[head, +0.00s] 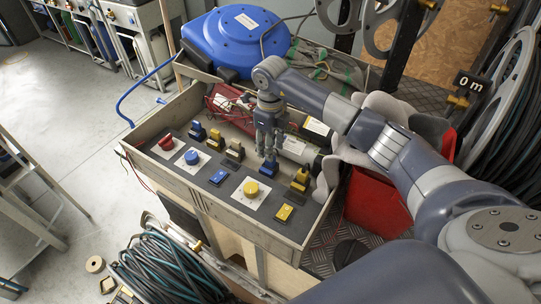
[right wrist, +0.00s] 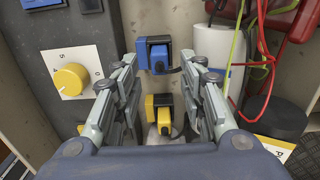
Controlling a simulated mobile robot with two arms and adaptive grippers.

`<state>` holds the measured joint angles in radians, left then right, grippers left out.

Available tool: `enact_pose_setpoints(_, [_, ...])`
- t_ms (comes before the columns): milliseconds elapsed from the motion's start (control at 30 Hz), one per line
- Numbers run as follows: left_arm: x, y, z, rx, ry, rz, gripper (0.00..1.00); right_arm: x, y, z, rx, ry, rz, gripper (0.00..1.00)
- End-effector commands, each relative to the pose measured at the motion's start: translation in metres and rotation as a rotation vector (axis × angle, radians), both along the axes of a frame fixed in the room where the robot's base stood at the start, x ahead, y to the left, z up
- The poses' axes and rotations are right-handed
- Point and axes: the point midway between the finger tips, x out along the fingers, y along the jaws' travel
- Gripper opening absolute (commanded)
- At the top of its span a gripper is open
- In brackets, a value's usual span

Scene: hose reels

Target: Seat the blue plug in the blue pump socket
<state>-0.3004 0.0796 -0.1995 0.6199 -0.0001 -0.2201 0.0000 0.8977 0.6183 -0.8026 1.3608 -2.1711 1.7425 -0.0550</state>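My right gripper (head: 268,150) is open and points down over a blue-and-black connector block (head: 269,169) in the panel box. In the right wrist view, the open fingers (right wrist: 158,78) stand to either side with nothing gripped. The blue block (right wrist: 155,55) shows beyond the gap between them, and a yellow-and-black block (right wrist: 162,112) lies nearer within it. Another blue block (head: 197,131) stands at the left end of the row in the head view. I cannot tell which blue piece is the plug and which the pump socket. My left gripper is not in view.
The panel carries red (head: 167,139), blue (head: 191,157) and yellow (head: 251,188) knobs. A white roll (right wrist: 213,48) and loose wires lie right of the fingers. A blue reel (head: 235,38) stands behind.

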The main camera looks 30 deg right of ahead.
Motion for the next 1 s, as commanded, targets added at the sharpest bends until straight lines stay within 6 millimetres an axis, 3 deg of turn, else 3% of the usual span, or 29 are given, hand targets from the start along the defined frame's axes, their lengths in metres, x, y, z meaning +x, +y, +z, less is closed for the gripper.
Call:
enact_pose_setpoints(200, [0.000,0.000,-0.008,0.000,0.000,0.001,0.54,0.001,0.000,0.045,-0.001,-0.004,0.001,0.38])
enact_pose_setpoints(400, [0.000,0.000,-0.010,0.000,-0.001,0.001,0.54,0.000,-0.001,0.066,-0.001,-0.001,-0.001,0.38])
enact_pose_setpoints(1000, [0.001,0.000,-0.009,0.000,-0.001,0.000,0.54,0.000,0.000,0.071,0.000,0.000,0.000,0.38])
